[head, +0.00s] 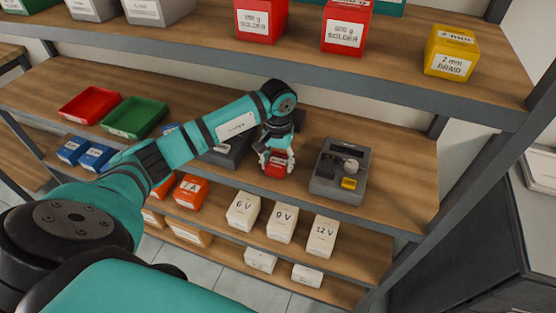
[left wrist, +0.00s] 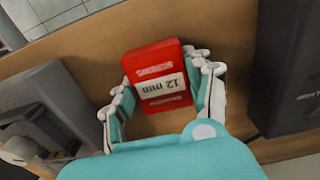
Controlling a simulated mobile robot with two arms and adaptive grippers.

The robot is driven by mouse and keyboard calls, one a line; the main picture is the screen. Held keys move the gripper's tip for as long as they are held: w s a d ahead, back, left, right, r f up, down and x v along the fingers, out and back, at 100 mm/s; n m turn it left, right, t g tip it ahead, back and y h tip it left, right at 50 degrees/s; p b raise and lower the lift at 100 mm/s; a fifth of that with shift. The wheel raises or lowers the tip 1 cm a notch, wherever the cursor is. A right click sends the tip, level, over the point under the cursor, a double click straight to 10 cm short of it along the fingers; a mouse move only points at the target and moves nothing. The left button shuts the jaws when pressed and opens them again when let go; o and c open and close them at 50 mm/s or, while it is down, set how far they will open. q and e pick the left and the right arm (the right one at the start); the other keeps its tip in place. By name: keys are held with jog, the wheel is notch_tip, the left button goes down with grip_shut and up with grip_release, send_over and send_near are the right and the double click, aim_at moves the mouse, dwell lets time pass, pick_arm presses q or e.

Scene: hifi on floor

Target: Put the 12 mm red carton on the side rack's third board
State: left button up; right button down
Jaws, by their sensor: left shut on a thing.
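The red carton (left wrist: 160,74) with a white "12 mm" label is between the fingers of my left gripper (left wrist: 162,95) in the left wrist view. The gripper is shut on it. In the head view the left gripper (head: 277,160) points down with the red carton (head: 277,171) at its tips, over the front part of a wooden board (head: 395,190). I cannot tell whether the carton touches the board. Which boards belong to the side rack is not clear from these views. My right gripper is not in view.
On the same board are a grey device (head: 338,172) to the right, a dark box (head: 228,150) to the left, and red (head: 89,104) and green (head: 134,117) trays. Labelled boxes fill parts of the boards above and below. A dark metal post (head: 480,165) stands at the right.

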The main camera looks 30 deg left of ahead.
aim_at(278, 161)
pick_arm(q)
jog(key=o, duration=1.2)
jog(key=shift+f, duration=0.1)
jog(key=shift+r, duration=0.25)
jog(key=shift+w+r, duration=0.1)
jog(key=shift+r, duration=0.15)
notch_tip(278, 161, up, 6)
jog(key=shift+f+b, duration=0.2)
jog(key=shift+b, duration=0.7)
jog(key=shift+r, duration=0.6)
